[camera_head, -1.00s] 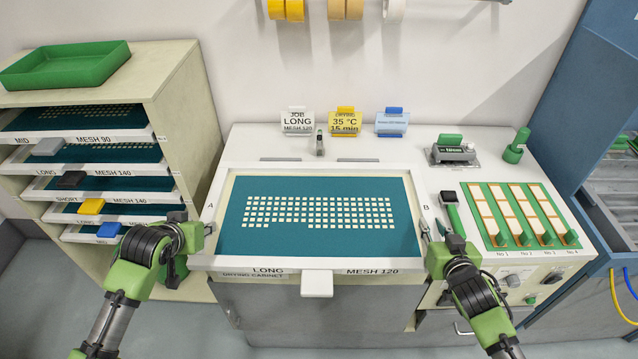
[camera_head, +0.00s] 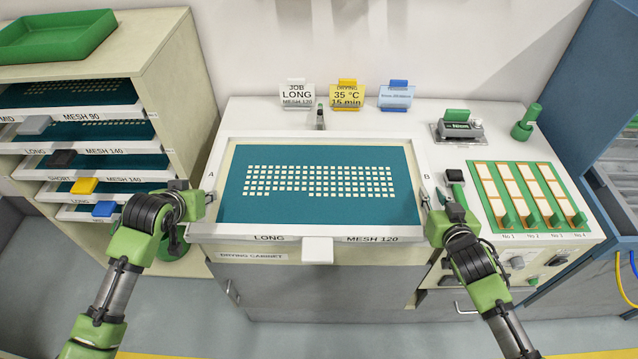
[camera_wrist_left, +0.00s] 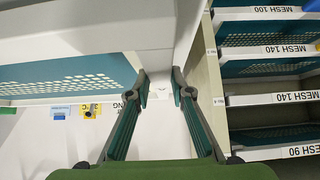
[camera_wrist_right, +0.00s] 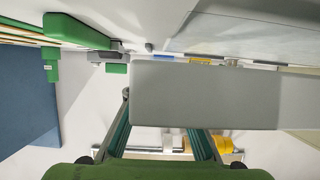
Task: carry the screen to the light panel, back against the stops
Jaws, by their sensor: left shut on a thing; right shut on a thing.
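The screen (camera_head: 320,227) has a pale frame, teal mesh and a pattern of small pale squares, with LONG and MESH 120 on its front edge. It lies roughly level at the counter top between the A and B marks. I cannot tell whether it is resting or held just above. The light panel and stops are not visible; the screen covers that area. My left gripper (camera_head: 208,198) is shut on the screen's left side; its fingers also show in the left wrist view (camera_wrist_left: 160,88). My right gripper (camera_head: 431,199) is shut on its right side; a grey block hides its fingertips in the right wrist view.
A rack of screens (camera_head: 150,60) stands at left, with a green tray (camera_head: 60,36) on top. Three sign cards, including the job card (camera_head: 297,94), stand behind the screen. A green board (camera_head: 527,196) and a small stamp-like device (camera_head: 458,127) are at right.

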